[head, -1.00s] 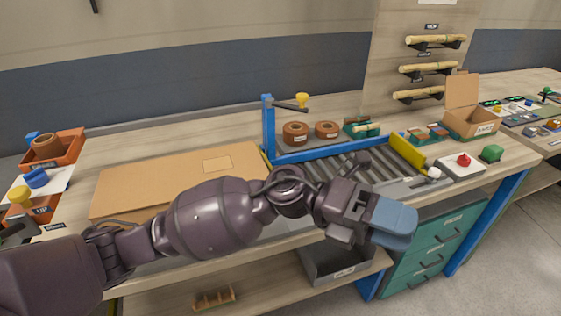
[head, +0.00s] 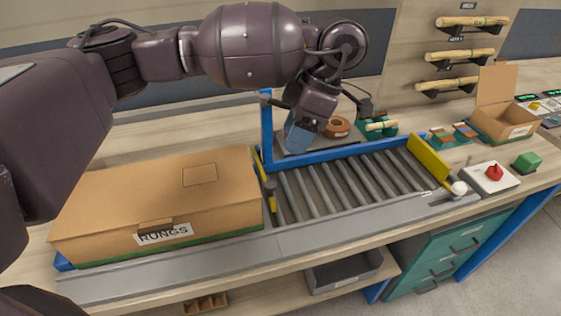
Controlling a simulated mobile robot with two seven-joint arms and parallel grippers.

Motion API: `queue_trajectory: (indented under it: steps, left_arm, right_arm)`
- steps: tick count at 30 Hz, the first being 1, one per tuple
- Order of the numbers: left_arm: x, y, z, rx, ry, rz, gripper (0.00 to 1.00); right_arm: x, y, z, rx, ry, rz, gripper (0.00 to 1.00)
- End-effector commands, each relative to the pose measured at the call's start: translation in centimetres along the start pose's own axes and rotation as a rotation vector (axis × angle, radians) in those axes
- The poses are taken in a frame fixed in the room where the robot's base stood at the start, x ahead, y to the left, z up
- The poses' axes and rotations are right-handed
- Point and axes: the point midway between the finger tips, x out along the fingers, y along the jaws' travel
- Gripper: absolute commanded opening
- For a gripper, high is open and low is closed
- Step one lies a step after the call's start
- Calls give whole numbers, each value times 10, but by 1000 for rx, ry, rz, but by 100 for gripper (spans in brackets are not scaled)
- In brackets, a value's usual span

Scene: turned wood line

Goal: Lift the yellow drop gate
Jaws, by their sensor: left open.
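The roller conveyor (head: 348,178) has a yellow plate (head: 428,159) standing across its right end. A narrow yellow bar with dark parts (head: 271,203) stands across its left end, beside the large cardboard box labelled RUNGS (head: 150,205). I cannot tell which of the two is the drop gate. A blue post (head: 267,140) rises at the rollers' back left corner. A dark lever (head: 277,103) runs right from its top; its yellow knob is hidden behind my wrist. My left gripper (head: 297,138), open, points down just right of the post. My right gripper is not in view.
Behind the rollers are brown rings (head: 338,127) and a green holder (head: 382,127). A white-knobbed handle (head: 459,188), a red-knobbed box (head: 493,172) and a green block (head: 527,161) sit right. An open carton (head: 506,118) stands behind. The roller tops are clear.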

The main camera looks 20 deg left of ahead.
Motion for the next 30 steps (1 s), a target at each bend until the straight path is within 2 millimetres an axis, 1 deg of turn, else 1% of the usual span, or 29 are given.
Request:
queue_trajectory:
  steps: [2,5,11,15,21,25,30]
  left_arm:
    - [3,1,-2,-3,8,3,54]
    - [14,1,-1,-2,8,0,54]
    - [46,1,-1,-1,6,-3,54]
    - [70,0,-1,1,6,-4,54]
    - [95,0,-1,0,5,-1,54]
    - [104,0,-1,-1,5,0,54]
    - [107,0,-1,-1,4,1,54]
  right_arm:
    - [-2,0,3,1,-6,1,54]
    - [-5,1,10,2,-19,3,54]
    - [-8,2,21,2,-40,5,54]
    - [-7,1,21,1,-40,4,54]
    - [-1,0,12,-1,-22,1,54]
    - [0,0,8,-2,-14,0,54]
    - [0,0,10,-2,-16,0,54]
